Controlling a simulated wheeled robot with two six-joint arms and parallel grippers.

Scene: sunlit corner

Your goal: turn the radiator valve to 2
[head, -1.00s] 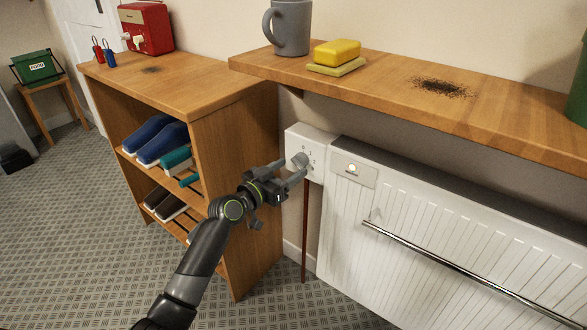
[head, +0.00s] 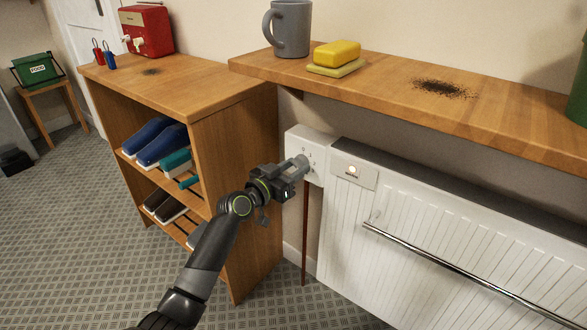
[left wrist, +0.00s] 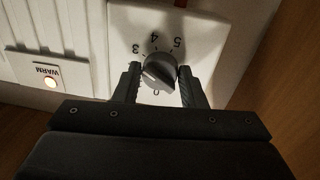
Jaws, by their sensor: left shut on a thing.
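The radiator valve is a grey round knob (left wrist: 160,72) on a white plate (left wrist: 205,38), with numbers around it. In the left wrist view 3, 4 and 5 show upside down above the knob and 0 below it; 1 and 2 are not visible there. A light mark on the knob sits on its left side in that view, but I cannot tell exactly which number it points to. My left gripper (left wrist: 159,70) is shut on the knob, one finger on each side. In the head view my left gripper (head: 299,166) reaches the valve's white box (head: 318,142). My right gripper is not in view.
The white radiator (head: 400,205) with a chrome rail stands right of the valve; its WARM lamp is lit. A wooden shelf (head: 500,112) overhangs the valve, bearing a grey mug (head: 292,28) and yellow soap (head: 337,52). A shoe rack (head: 245,150) stands close on the left.

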